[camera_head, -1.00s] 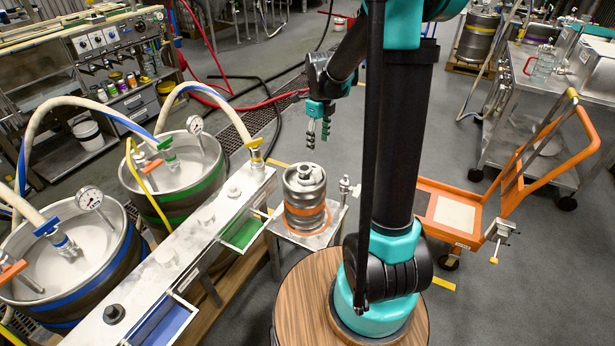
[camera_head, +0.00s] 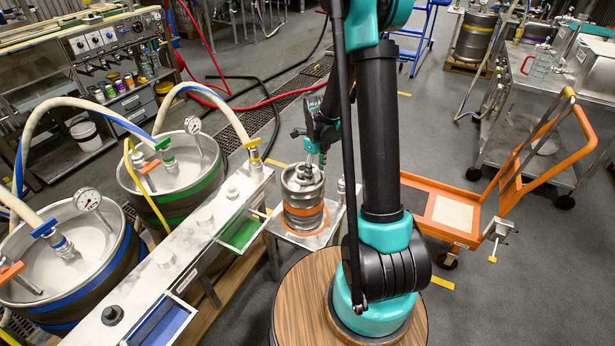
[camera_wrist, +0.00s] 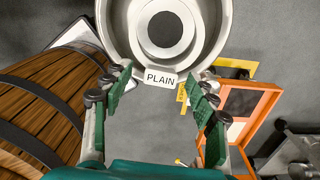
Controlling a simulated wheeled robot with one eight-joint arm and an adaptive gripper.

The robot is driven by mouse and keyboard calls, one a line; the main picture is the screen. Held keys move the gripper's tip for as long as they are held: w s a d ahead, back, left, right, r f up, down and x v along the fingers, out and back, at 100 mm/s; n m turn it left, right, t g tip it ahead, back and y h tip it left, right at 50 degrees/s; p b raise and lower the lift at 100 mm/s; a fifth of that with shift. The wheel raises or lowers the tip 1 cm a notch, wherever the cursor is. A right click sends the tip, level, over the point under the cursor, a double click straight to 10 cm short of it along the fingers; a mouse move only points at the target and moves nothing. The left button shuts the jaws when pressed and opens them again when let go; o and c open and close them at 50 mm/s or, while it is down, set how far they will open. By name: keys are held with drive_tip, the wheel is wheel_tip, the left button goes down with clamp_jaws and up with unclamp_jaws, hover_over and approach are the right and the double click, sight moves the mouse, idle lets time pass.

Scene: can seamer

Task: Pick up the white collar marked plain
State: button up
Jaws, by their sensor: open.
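The metal keg (camera_head: 303,212) with an orange band stands on a small metal table in the head view. In the wrist view its round top (camera_wrist: 217,25) is at the upper middle, with a white ring (camera_wrist: 143,30) around a dark round centre. A white tag reading PLAIN (camera_wrist: 160,79) sits at the near edge of the top. My gripper (camera_wrist: 163,82) is open and empty, with its green finger pads on either side of the tag. In the head view my gripper (camera_head: 316,157) is just over the keg's top and partly covers it. I cannot tell whether it touches.
The small table's top (camera_head: 322,236) is close around the keg. A metal bench (camera_head: 208,222) with a green tray stands to its left, beside two large hosed kegs. An orange cart (camera_head: 445,215) is to the right.

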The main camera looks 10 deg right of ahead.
drive_tip(key=shift+f, duration=0.35)
clamp_jaws()
drive_tip(key=shift+r, duration=0.1)
